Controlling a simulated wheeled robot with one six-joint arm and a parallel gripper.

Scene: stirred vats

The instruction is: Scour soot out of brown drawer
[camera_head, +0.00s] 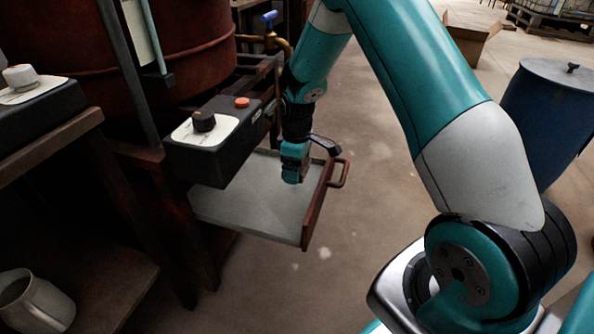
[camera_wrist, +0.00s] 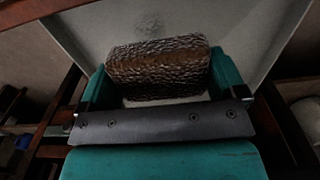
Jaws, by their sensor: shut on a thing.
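The brown drawer (camera_head: 317,207) is pulled open below the black control box, with a brown front, a handle and a pale grey floor. The grey floor also fills the upper part of the wrist view (camera_wrist: 252,22). A faint dark soot smudge (camera_wrist: 148,24) shows on it, just beyond my gripper. My gripper (camera_head: 292,174) points down into the drawer near its front. In the wrist view, its teal fingers are shut on a rough, dark brown scouring pad (camera_wrist: 158,66). The pad is hidden in the head view. I cannot tell whether it touches the drawer floor.
The control box (camera_head: 228,155), with a black knob and red button, overhangs the drawer's left part. A rust-red vat (camera_head: 185,50) and a blue-handled tap (camera_head: 270,18) stand behind. A mug (camera_head: 38,303) is at lower left. A blue barrel (camera_head: 548,115) stands right; floor between is clear.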

